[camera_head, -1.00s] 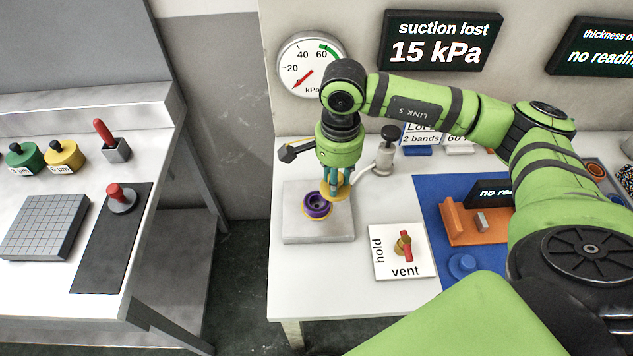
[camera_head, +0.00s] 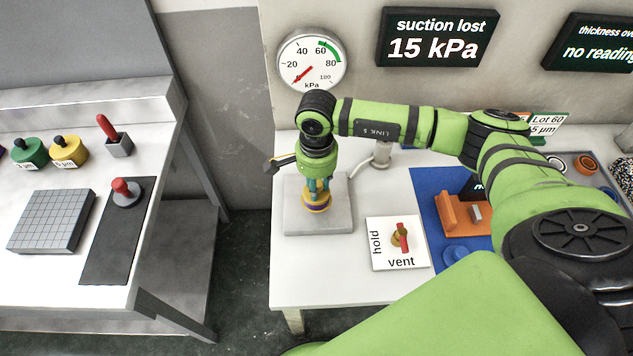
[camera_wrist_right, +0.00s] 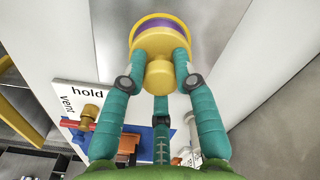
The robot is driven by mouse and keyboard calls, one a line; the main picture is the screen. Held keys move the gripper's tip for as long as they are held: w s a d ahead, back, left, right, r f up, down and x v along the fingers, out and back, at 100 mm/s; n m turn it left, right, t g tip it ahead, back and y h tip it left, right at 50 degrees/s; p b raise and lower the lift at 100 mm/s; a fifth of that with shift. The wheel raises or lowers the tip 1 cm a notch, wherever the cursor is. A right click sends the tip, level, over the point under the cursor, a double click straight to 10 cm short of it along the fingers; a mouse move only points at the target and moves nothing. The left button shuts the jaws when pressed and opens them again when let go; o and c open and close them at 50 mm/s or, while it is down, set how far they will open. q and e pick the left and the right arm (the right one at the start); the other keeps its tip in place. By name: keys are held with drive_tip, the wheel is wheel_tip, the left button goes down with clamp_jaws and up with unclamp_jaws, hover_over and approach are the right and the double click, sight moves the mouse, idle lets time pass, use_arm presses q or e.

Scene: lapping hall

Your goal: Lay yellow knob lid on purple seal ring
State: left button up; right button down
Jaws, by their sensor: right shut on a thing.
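My right gripper (camera_head: 318,186) points down over the pale block at the near table's left side. It is shut on the yellow knob lid (camera_head: 315,195). In the right wrist view the gripper (camera_wrist_right: 160,70) has its teal fingers around the lid's knob, and the lid's disc (camera_wrist_right: 158,42) faces away. The purple seal ring (camera_head: 316,203) is directly under the lid, on the block. In the wrist view a purple arc of the ring (camera_wrist_right: 158,22) shows past the lid's edge, with a yellow rim outside it. I cannot tell whether lid and ring touch. My left gripper is out of view.
The pale block (camera_head: 338,220) bears the ring. A hold/vent valve plate (camera_head: 380,258) with a red handle lies to its right, then a blue mat (camera_head: 428,190) with an orange fixture (camera_head: 460,222). A wall display (camera_head: 438,37) reads "suction lost 15 kPa".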

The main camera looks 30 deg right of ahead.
drive_tip(key=c, duration=1)
unclamp_jaws()
drive_tip(key=shift+f, duration=0.1)
drive_tip(key=shift+o, duration=0.2)
drive_tip(key=shift+r+p, duration=0.25)
drive_tip(key=shift+p, duration=0.05)
drive_tip(key=shift+r+b, duration=0.25)
drive_tip(key=shift+b, duration=0.05)
wheel_tip(320, 180, up, 11)
drive_tip(key=b, duration=0.3)
drive_tip(key=shift+r, duration=0.2)
